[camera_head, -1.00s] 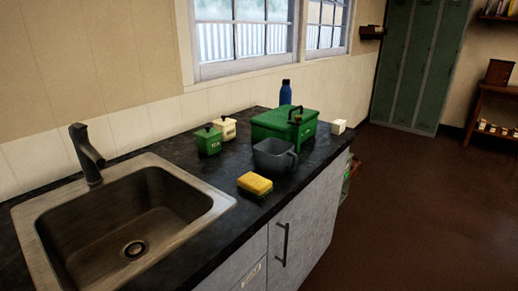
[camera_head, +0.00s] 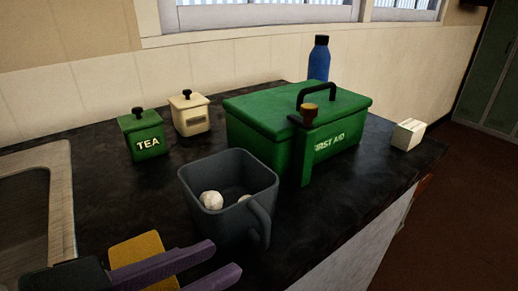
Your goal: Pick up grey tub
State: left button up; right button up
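The grey tub (camera_head: 214,222) is a square, open-topped container with a handle on its right side. It stands upright on the dark counter and has white, roundish things inside. My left gripper (camera_head: 227,257) comes in at the bottom left, with its two purple fingers apart. The fingertips are close to the tub's near lower side in the picture; I cannot tell whether they touch it. A yellow sponge (camera_head: 137,248) is partly hidden behind the fingers. My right gripper is not in view.
A green first aid box (camera_head: 260,115) stands behind the tub, with an upright green piece (camera_head: 304,160) at its front. A green tea tin (camera_head: 144,141), a cream tin (camera_head: 190,117), a blue bottle (camera_head: 319,60) and a white block (camera_head: 408,135) stand around. A sink (camera_head: 45,190) is left.

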aim_at(261, 235)
pick_arm(q)
jog(key=x, duration=0.4)
jog(key=shift+f, duration=0.15)
jog(key=b+x, duration=0.1)
jog(key=x, duration=0.4)
jog(key=shift+w+d, duration=0.1)
jog(key=shift+w, duration=0.25)
grip_shut()
dwell(0.9)
